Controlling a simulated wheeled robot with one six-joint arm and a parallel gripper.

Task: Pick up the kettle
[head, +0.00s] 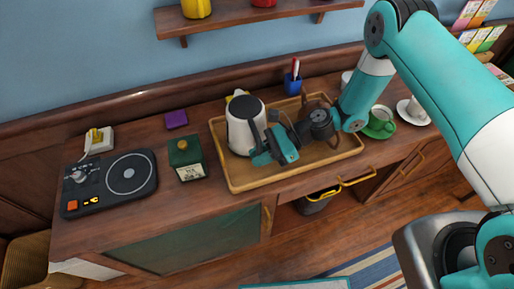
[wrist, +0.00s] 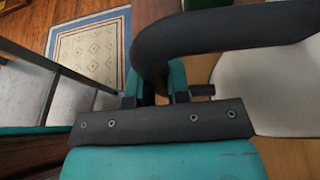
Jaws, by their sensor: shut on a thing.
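The kettle (head: 243,128) is white with a dark lid and a black handle. It stands upright on a wooden tray (head: 237,186) on the cabinet top; I cannot tell whether its base touches the tray. My gripper (head: 269,147) is at the kettle's right side, shut on the black handle. In the wrist view, the dark curved handle (wrist: 225,32) passes between the teal fingers of my gripper (wrist: 158,85), and the white kettle body (wrist: 268,90) fills the right side. Part of the handle is hidden by the gripper in the head view.
A green tin (head: 186,158) and a black turntable-like device (head: 110,183) stand left of the tray. A blue pen cup (head: 292,84) is behind it. A green cup (head: 380,121) and a white cup (head: 412,111) stand to the right. A shelf (head: 255,19) hangs above.

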